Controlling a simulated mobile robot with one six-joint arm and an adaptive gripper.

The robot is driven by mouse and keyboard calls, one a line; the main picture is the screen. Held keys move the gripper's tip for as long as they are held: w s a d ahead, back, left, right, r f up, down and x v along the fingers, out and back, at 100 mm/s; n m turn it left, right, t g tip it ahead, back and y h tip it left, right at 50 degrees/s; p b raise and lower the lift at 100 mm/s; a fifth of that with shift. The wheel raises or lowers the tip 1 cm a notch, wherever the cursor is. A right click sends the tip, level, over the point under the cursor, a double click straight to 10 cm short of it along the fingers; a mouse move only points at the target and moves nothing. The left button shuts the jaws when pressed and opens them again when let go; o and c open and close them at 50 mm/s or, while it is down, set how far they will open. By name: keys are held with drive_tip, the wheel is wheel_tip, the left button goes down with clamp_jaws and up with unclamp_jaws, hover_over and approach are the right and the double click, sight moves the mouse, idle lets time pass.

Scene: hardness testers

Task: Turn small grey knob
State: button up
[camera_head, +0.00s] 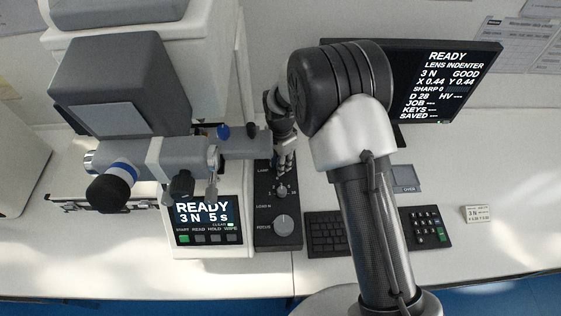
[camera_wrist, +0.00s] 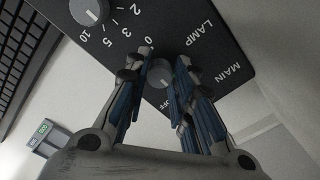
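A small grey knob (camera_wrist: 160,73) sits on the black control panel (camera_wrist: 195,18) in the wrist view, beside the LAMP lettering and a partly covered "OFF" mark. My gripper (camera_wrist: 167,66) has its two fingers apart, one on each side of this knob. A narrow gap seems to show beside the knob; I cannot tell whether either finger touches it. In the head view my gripper (camera_head: 283,168) points down at the upper part of the panel (camera_head: 263,238) and hides that knob.
A numbered middle knob (camera_head: 281,190) and a larger focus knob (camera_head: 284,225) lie lower on the panel. The tester's grey turret arm (camera_head: 235,147) is close left of my gripper. A keyboard (camera_head: 326,233) and a monitor (camera_head: 440,85) stand right.

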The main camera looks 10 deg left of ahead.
drive_tip(key=o, duration=0.4)
drive_tip(key=shift+c, duration=0.2)
drive_tip(key=shift+n, duration=0.3)
